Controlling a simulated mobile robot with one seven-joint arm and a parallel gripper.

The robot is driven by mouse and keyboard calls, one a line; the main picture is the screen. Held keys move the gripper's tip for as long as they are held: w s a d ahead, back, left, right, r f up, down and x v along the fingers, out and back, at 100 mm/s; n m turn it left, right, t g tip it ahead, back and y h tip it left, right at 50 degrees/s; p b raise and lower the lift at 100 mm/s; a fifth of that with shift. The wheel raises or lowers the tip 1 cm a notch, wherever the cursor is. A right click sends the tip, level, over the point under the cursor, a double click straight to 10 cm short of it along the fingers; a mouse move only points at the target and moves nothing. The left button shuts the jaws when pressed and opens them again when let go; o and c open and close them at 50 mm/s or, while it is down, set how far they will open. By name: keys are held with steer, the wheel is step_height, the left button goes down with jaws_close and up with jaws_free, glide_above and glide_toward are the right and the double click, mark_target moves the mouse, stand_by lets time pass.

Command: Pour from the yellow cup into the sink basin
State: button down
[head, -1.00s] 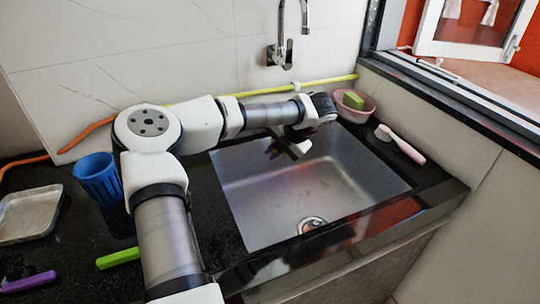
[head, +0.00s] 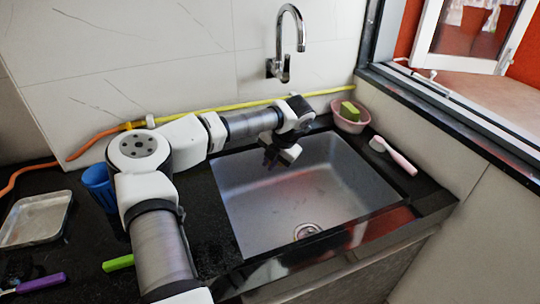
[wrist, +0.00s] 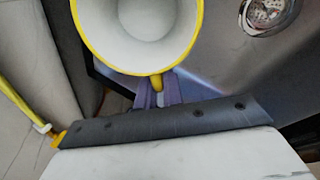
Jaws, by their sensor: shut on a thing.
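The yellow cup (wrist: 148,22) fills the top of the wrist view, with a yellow rim and a white inside. I look into its mouth and see no clear contents. My gripper (wrist: 158,90) is shut on the cup's small yellow handle at the near side. In the head view my gripper (head: 270,160) is over the back left part of the sink basin (head: 335,195); the cup cannot be made out there. The drain (head: 307,231) is toward the basin's front and also shows in the wrist view (wrist: 268,12), right of the cup.
A chrome faucet (head: 282,45) is on the wall behind the basin. A pink bowl with a green sponge (head: 349,111) and a brush (head: 395,157) are at the right. A blue cup (head: 98,184), a metal tray (head: 36,219) and purple (head: 42,282) and green (head: 118,263) handles lie left.

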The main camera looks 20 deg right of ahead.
steer(key=shift+f+b, duration=0.35)
steer(key=shift+b, duration=0.85)
steer(key=shift+w+b, duration=0.1)
steer(key=shift+b, duration=1.15)
steer(key=shift+r+b, duration=0.1)
steer(key=shift+b, duration=0.2)
steer(key=shift+r+g+p, duration=0.3)
steer(key=shift+r+p, duration=0.15)
steer(key=shift+p, duration=0.35)
steer(key=shift+s+d+g+h+p, duration=0.1)
steer(key=shift+s+g+h+p, duration=0.1)
steer(key=shift+g+h+p, duration=0.5)
steer(key=shift+f+p, duration=0.3)
steer(key=shift+p, duration=0.1)
